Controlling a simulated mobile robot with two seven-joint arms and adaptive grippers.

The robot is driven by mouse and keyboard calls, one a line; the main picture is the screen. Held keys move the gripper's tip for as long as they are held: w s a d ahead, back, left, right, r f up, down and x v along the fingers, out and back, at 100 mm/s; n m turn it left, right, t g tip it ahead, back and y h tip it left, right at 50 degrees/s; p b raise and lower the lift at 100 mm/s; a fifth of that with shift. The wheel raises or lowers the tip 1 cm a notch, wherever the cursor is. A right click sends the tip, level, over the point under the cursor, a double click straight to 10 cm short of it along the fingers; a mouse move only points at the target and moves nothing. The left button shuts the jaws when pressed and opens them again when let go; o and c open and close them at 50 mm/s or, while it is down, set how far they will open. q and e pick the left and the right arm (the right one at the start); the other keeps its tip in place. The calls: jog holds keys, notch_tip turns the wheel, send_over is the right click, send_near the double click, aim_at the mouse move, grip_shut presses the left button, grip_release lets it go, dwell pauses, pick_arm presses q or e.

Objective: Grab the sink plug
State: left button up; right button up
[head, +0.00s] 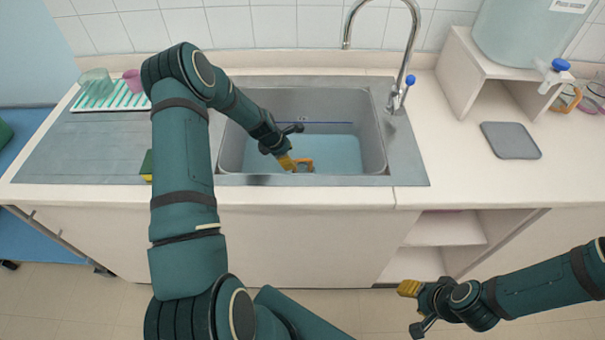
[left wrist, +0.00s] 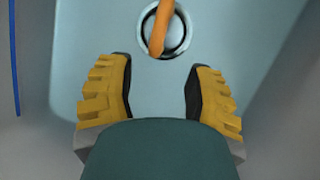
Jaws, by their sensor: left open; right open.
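The sink plug (left wrist: 163,22) shows in the left wrist view as an orange upright piece over a round metal drain ring (left wrist: 180,48). In the head view its orange part (head: 304,164) shows low in the grey sink basin (head: 377,140). My left gripper (head: 290,161) reaches down into the basin, just left of the orange part. In the left wrist view my left gripper (left wrist: 159,88) is open, with nothing between its yellow-padded fingers. The plug lies beyond the fingertips, roughly centred between them. My right gripper (head: 412,308) is open and empty in front of the counter, low at the right.
A curved faucet (head: 408,60) with a blue knob stands at the basin's back right. A drying rack (head: 112,100) with cups is at the left. A yellow-green sponge (head: 146,166) lies on the drainboard. A water container (head: 520,35) stands on a stand at the right, near a grey mat (head: 510,140).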

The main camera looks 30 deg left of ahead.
aim_at(296, 160)
pick_arm(q)
jog(key=shift+w+b+x, duration=0.2)
jog(key=shift+x, duration=1.35)
jog(key=shift+w+b+x, duration=0.15)
jog(key=shift+w+x, duration=0.05)
jog(key=shift+x, duration=1.3)
jog(key=shift+d+r, duration=0.2)
jog(key=shift+r, duration=0.05)
grip_shut()
